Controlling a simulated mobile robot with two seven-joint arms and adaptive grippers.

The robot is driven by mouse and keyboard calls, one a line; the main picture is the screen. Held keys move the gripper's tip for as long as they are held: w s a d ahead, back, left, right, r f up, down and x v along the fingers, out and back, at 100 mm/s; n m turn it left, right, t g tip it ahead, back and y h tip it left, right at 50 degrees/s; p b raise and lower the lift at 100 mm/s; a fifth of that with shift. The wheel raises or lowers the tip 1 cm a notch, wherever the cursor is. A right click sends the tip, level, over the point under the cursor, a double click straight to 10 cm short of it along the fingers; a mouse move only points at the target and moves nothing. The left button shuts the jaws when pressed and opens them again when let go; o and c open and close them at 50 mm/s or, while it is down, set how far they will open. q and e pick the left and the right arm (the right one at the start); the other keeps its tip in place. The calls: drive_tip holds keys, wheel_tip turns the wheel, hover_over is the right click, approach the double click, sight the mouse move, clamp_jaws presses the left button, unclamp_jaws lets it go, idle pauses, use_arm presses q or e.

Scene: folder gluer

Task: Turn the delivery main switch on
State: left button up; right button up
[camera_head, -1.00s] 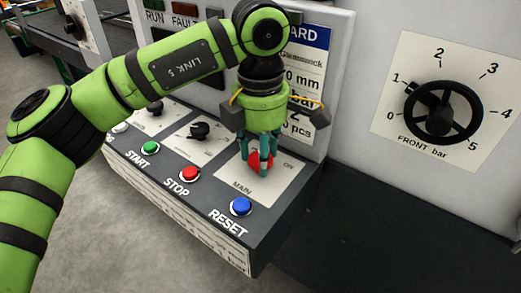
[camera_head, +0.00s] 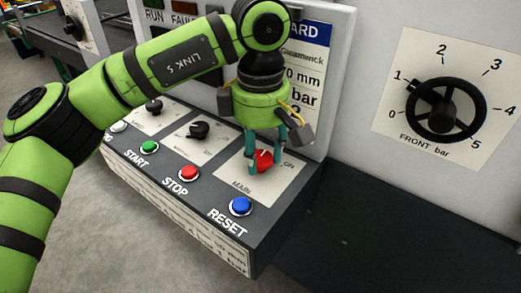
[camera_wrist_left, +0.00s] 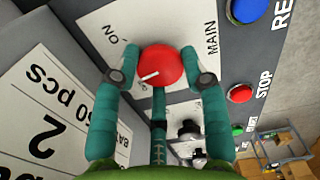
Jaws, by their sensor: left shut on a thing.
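The main switch is a round red knob (camera_head: 265,159) with a white pointer line, on a white plate (camera_head: 281,187) lettered MAIN and ON. My left gripper (camera_head: 266,165) points down over it, with its teal fingers on either side of the knob. In the left wrist view the red knob (camera_wrist_left: 160,67) sits between the two fingertips (camera_wrist_left: 160,76), and the gripper is shut on it. There the white line points to the lower left, while the ON lettering is at the upper left of the knob. My right gripper is not in view.
Along the panel's front edge are a green START button (camera_head: 149,147), a red STOP button (camera_head: 189,173) and a blue RESET button (camera_head: 241,206). A black selector knob (camera_head: 199,130) stands left of my gripper. A black handwheel (camera_head: 444,110) with a FRONT bar scale is at right.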

sight(261, 157)
use_arm(q)
drive_tip(key=m, duration=0.5)
drive_tip(key=shift+m, duration=0.3)
drive_tip(key=m, duration=0.4)
drive_tip(key=shift+m, duration=0.4)
drive_tip(key=o, duration=1.2)
drive_tip(key=shift+c, duration=0.2)
drive_tip(key=shift+r, duration=0.2)
wheel_tip(261, 157, up, 12)
drive_tip(key=shift+f, duration=0.2)
